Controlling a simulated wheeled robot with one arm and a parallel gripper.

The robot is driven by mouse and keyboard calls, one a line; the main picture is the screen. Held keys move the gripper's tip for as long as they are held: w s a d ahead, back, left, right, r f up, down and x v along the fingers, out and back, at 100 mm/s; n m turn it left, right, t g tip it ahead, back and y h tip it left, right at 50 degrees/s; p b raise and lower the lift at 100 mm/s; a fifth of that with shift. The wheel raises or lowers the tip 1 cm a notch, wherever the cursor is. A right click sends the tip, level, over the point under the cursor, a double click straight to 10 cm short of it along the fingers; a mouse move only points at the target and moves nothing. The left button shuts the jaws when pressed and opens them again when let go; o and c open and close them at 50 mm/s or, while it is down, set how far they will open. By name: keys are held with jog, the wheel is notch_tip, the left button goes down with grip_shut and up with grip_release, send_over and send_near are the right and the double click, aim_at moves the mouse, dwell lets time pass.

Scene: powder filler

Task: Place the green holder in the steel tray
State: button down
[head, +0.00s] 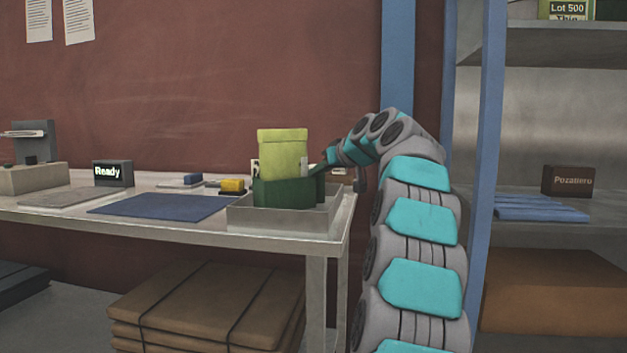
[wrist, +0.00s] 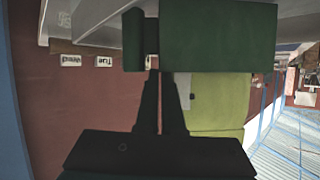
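The green holder (head: 287,193) is a dark green block with a lime-green pouch (head: 283,153) standing upright in it. It is within the rim of the steel tray (head: 275,220) in the head view; the front wall hides its base, so I cannot tell whether it touches the floor. My gripper (head: 321,168) reaches in from the right at the holder's right side. In the inverted wrist view, the two dark fingers (wrist: 161,72) are close together with their tips at the holder (wrist: 220,38), apparently closed on its narrow side part; the exact contact is hidden.
The tray sits at the table's right end. A blue post (head: 487,130) and shelves with a dark box (head: 567,181) stand right of my arm.

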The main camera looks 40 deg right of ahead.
jog(key=shift+f, duration=0.2)
jog(key=c, duration=1.1)
grip_release()
jog(key=shift+o, duration=0.2)
jog(key=shift+r, duration=0.1)
jog(key=v, duration=1.2)
jog(key=shift+b, duration=0.4)
jog(key=shift+r, duration=0.1)
